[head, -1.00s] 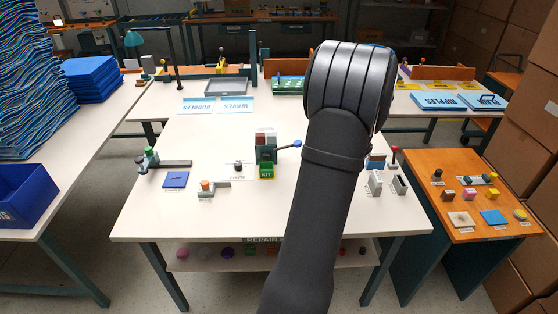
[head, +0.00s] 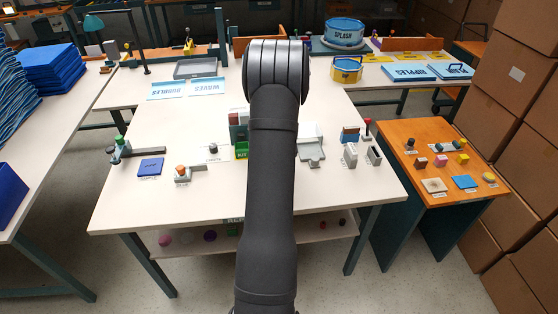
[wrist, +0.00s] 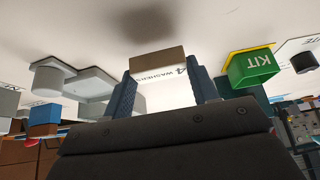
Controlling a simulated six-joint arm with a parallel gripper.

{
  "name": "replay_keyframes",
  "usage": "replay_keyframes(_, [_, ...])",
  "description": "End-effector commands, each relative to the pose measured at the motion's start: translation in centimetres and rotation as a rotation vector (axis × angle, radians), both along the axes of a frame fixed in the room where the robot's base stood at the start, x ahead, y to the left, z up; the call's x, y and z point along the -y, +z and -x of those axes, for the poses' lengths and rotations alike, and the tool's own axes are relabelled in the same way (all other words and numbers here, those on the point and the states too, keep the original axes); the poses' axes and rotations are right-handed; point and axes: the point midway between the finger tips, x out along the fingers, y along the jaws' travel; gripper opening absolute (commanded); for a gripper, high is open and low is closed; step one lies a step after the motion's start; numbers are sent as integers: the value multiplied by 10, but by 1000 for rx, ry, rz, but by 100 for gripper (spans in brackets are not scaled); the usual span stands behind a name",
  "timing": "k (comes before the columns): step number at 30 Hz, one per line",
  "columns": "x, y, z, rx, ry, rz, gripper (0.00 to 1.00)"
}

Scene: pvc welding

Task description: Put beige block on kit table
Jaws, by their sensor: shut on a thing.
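My gripper (wrist: 162,82) is shut on a beige-brown block (wrist: 157,60), held between its two dark blue fingers in the wrist view. The block is above a pale table top, close to a label reading "4 WASHERS" (wrist: 160,76). I cannot tell how high it is. In the head view my arm hides both the gripper and the block. A green KIT box (head: 241,150) stands on the white table (head: 210,205), just left of my arm. It also shows in the wrist view (wrist: 252,68), right of the gripper. No surface is clearly marked as the kit table.
A grey tray (head: 311,150) lies right of my arm, with grey holders (head: 351,156) further right. A blue pad (head: 151,168) and a post fixture (head: 121,147) stand at left. An orange side table (head: 443,160) holds several small parts. The white table's front is clear.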

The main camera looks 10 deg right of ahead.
Motion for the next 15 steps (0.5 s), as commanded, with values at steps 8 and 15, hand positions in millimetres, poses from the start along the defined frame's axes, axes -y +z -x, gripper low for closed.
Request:
replay_keyframes(8, [1, -15, 0, 1, 0, 1, 32])
replay_keyframes(15, [1, -18, 0, 0, -1, 0, 32])
